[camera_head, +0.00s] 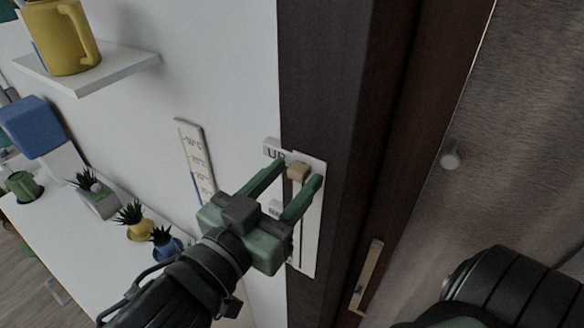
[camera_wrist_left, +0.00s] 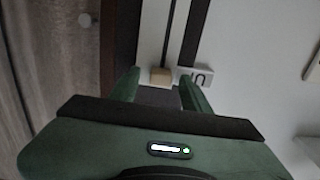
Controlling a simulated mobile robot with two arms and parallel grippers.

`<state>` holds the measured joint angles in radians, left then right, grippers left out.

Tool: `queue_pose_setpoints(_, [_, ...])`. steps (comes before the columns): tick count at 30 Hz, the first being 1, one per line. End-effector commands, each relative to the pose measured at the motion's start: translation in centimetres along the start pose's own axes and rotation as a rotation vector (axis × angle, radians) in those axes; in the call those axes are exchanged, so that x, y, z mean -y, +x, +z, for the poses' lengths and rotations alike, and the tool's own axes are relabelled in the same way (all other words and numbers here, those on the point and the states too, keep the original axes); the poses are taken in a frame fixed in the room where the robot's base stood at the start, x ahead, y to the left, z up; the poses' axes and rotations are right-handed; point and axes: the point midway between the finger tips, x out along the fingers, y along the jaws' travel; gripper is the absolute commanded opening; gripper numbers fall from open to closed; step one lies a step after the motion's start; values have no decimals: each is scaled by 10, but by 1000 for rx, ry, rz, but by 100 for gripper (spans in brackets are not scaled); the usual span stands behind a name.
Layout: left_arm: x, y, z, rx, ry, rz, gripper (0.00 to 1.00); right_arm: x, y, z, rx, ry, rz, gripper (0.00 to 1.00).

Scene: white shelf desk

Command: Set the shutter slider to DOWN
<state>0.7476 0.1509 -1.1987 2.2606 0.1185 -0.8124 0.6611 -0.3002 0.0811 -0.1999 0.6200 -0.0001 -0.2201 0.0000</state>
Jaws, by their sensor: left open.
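In the left wrist view, the knob (camera_wrist_left: 161,76) and the label (camera_wrist_left: 195,76) sit just beyond the fingertips. My left gripper (camera_head: 297,180) is open, with its green fingers on either side of the knob; I cannot tell whether they touch it. A lower label is partly hidden by the gripper. My right gripper is not in view.
A dark door frame (camera_head: 325,60) and a door handle (camera_head: 369,277) lie right of the panel. A thermometer strip (camera_head: 195,160) hangs on the wall to the left. A shelf (camera_head: 125,68) with a yellow mug (camera_head: 62,38) and several potted plants stand farther left.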

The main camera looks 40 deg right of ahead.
Motion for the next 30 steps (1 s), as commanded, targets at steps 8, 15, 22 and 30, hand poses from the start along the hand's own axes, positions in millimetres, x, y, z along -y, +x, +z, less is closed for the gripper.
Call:
queue_pose_setpoints(8, [0, 7, 0, -1, 1, 1, 47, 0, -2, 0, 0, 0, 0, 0])
queue_pose_setpoints(15, [0, 7, 0, -1, 1, 0, 6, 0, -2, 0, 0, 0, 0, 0])
queue_pose_setpoints(22, [0, 7, 0, -1, 1, 0, 0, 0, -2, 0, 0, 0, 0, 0])
queue_pose_setpoints(30, [0, 7, 0, -1, 1, 0, 0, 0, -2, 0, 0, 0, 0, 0])
